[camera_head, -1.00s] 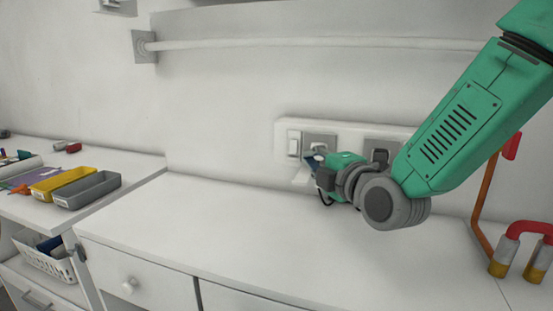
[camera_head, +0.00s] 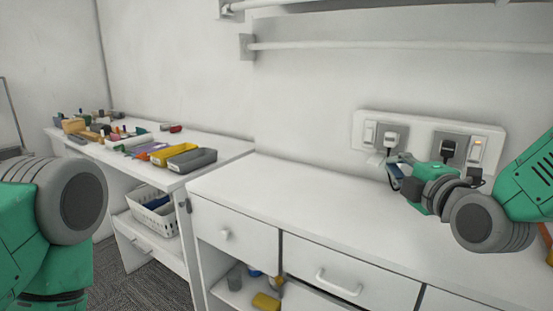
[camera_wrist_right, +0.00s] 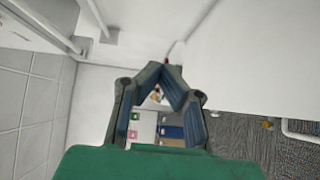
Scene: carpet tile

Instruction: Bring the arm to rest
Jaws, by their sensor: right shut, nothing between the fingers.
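My right arm comes in from the right in the head view. Its gripper (camera_head: 394,172) is in front of the wall socket panel (camera_head: 358,133), above the white counter. In the right wrist view the two fingers of the right gripper (camera_wrist_right: 165,72) meet at the tips with nothing between them. Whether the gripper touches the panel cannot be told from the head view. Part of my left arm shows at the lower left of the head view, but its gripper is out of sight.
The white counter (camera_head: 290,195) is clear in front of the panel. A side table at left holds a yellow bin (camera_head: 174,154), a grey bin (camera_head: 192,160) and several small items. A white basket (camera_head: 158,218) sits below. A rail (camera_head: 330,45) runs along the wall.

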